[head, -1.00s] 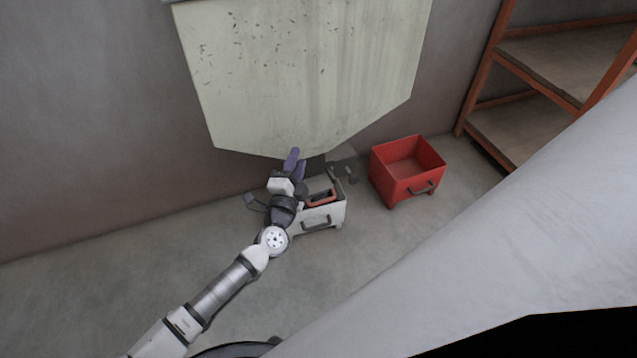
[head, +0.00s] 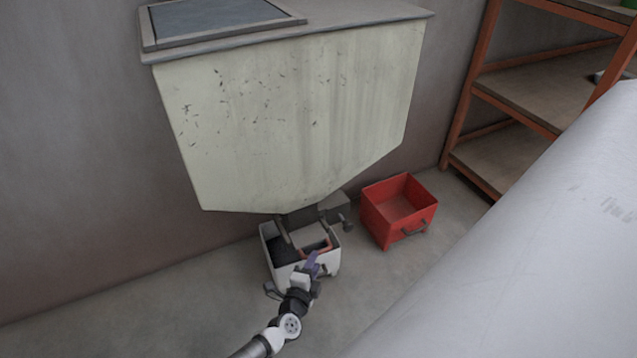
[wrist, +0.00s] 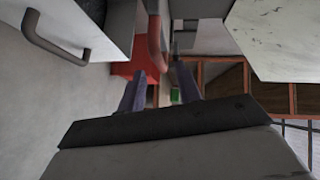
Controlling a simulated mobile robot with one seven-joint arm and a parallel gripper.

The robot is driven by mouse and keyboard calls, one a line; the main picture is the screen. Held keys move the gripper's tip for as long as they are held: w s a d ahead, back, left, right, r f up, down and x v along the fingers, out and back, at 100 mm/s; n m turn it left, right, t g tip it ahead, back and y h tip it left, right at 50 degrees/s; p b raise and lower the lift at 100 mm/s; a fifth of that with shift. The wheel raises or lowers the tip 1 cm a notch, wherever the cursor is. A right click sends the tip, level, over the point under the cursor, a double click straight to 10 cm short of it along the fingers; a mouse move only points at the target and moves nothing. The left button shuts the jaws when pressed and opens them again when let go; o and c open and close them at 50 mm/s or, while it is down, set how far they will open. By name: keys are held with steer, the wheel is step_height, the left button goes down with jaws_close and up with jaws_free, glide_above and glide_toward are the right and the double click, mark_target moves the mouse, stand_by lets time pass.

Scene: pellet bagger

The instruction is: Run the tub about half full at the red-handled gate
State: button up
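The pale hopper (head: 300,110) hangs on the wall with its outlet low down. The white tub (head: 301,270) stands on the floor under it. Its inside looks dark; I cannot tell pellets from shadow or judge the level. The red gate handle (head: 318,250) is a bar over the tub's front side; it also shows in the wrist view (wrist: 154,38). My gripper (head: 313,262) is at the tub's front, close to the red handle. In the wrist view its purple fingers (wrist: 159,85) are apart, with the handle's end beyond and between them, not clearly touched.
A red bin (head: 398,212) stands on the floor right of the tub. A dark knobbed fitting (head: 342,218) sits beside the outlet. An orange-framed shelf (head: 520,95) stands at the right. Floor left of the tub is clear.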

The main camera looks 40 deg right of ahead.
mark_target(307, 234)
steer(key=shift+x, duration=2.55)
steer(key=shift+c, duration=0.4)
jaws_close()
